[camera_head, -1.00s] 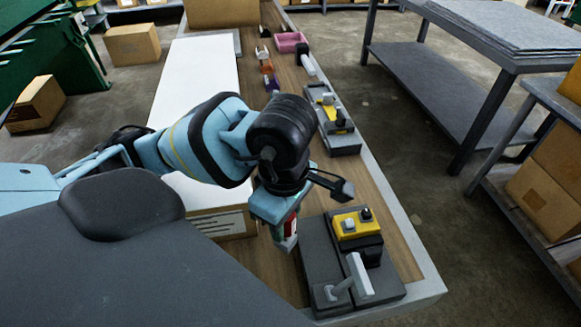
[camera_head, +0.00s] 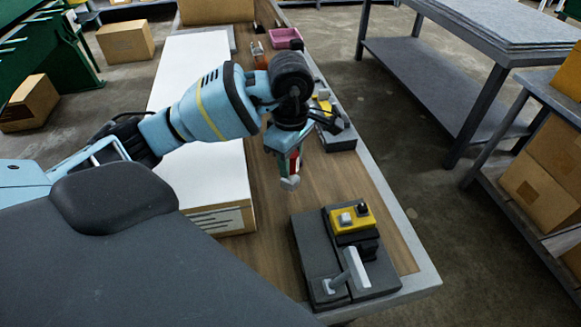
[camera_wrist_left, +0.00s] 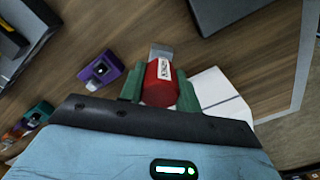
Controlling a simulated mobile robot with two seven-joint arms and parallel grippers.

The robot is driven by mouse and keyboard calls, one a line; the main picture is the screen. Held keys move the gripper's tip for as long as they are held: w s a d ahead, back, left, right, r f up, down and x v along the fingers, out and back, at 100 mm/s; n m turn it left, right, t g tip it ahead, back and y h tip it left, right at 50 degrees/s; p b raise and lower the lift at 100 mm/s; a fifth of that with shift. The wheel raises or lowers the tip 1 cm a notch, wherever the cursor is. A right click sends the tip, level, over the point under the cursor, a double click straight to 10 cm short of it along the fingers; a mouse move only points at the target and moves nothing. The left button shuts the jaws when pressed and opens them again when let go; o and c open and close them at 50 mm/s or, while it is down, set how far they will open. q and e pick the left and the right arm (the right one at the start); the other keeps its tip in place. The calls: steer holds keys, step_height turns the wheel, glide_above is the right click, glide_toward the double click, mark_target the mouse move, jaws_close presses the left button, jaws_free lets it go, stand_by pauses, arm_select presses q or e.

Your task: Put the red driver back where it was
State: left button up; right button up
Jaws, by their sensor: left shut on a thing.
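My left gripper (camera_head: 288,166) is shut on the red driver (camera_head: 294,160) and holds it above the wooden bench, with its grey end pointing down. In the left wrist view the red driver (camera_wrist_left: 160,84) sits between the two green fingers, with a white label on its side. A purple driver-like tool (camera_wrist_left: 103,70) and a teal one (camera_wrist_left: 38,116) lie to the left in that view. My right gripper is not in view.
A long white-topped box (camera_head: 215,170) runs along the bench's left side. A dark fixture with a yellow block (camera_head: 348,218) and a lever stands at the near end. A pink bin (camera_head: 285,38) is at the far end. Bare wood lies below the driver.

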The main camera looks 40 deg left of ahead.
mark_target(291, 169)
arm_select(q)
steer(key=shift+w+a, duration=0.15)
steer(key=shift+w, duration=0.05)
steer(key=shift+w+f, duration=0.1)
steer(key=shift+f, duration=1.65)
steer(key=shift+f, duration=0.25)
steer(key=o, duration=1)
steer(key=shift+c, duration=0.2)
steer(key=shift+r, duration=0.1)
step_height(291, 169, up, 12)
steer(key=shift+r+p, duration=0.15)
steer(key=shift+p, duration=0.4)
